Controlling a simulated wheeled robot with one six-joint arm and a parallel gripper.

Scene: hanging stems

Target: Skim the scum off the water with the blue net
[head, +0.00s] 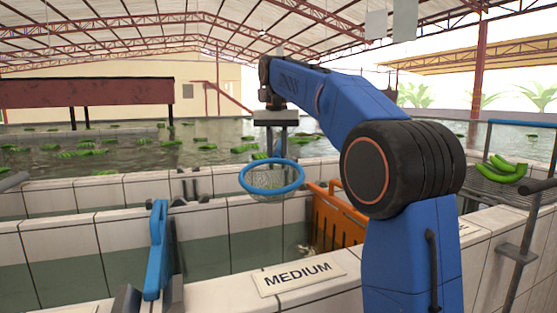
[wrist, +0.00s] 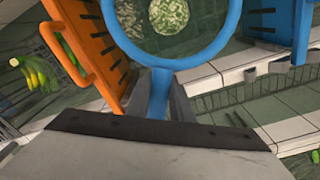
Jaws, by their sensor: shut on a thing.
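My gripper (head: 278,148) is shut on the handle of the blue net (head: 272,190), whose hoop hangs above the water trough beside the orange crate. In the wrist view my gripper (wrist: 165,98) holds the blue handle, and the net's hoop (wrist: 228,45) lies ahead of it. Pale clumps of scum (wrist: 168,15) show inside the hoop's outline; I cannot tell whether they lie in the mesh or on the water below. In the head view pale scum (head: 307,248) shows low by the crate, on the trough water (head: 225,254).
An orange crate (head: 338,215) stands close right of the net. A blue frame (head: 157,250) stands at the left. Tiled walls edge the trough, with a MEDIUM sign (head: 297,273) in front. Bananas (head: 503,170) lie on a rack at right. Green bunches float in the pool behind.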

